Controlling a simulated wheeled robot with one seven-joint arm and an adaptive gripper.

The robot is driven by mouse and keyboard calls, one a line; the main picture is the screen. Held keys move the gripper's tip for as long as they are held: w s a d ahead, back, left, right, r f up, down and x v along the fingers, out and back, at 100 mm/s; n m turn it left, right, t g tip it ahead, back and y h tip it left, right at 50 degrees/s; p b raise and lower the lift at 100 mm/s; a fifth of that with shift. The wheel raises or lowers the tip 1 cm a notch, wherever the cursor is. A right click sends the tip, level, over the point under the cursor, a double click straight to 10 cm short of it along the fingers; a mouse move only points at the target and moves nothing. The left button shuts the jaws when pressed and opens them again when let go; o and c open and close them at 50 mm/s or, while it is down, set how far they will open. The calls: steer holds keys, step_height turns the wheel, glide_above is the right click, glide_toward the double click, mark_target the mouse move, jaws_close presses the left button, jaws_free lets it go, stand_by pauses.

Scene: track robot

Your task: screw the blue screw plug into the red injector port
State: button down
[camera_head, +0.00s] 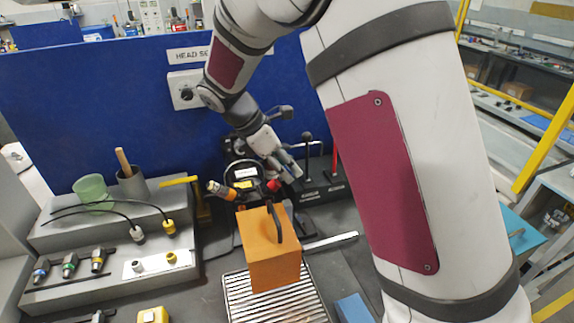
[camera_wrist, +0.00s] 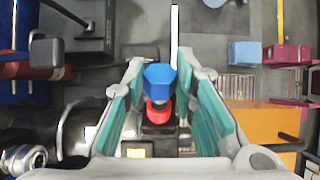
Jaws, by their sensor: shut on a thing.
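My gripper (camera_wrist: 160,66) is shut on the blue screw plug (camera_wrist: 160,75), which sits between the teal-padded fingertips in the wrist view. The red injector port (camera_wrist: 158,113) shows as a red ring just below the plug in that picture, between the fingers. I cannot tell whether plug and port touch. In the head view my gripper (camera_head: 291,171) is tilted down in front of the blue panel, and the red port (camera_head: 273,184) is just left of its fingertips. The plug cannot be made out clearly in the head view.
An orange box with a dark handle (camera_head: 270,255) stands in front of the port, on a slatted grate (camera_head: 240,300). A stepped grey rack (camera_head: 110,240) with cables and connectors is at left. A black stand with levers (camera_head: 320,185) is right of my gripper.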

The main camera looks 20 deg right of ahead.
steer(key=shift+a+f, duration=0.65)
steer(key=shift+a, duration=0.05)
steer(key=c, duration=1.2)
jaws_free()
steer(key=v, duration=1.2)
steer(key=shift+s, duration=0.1)
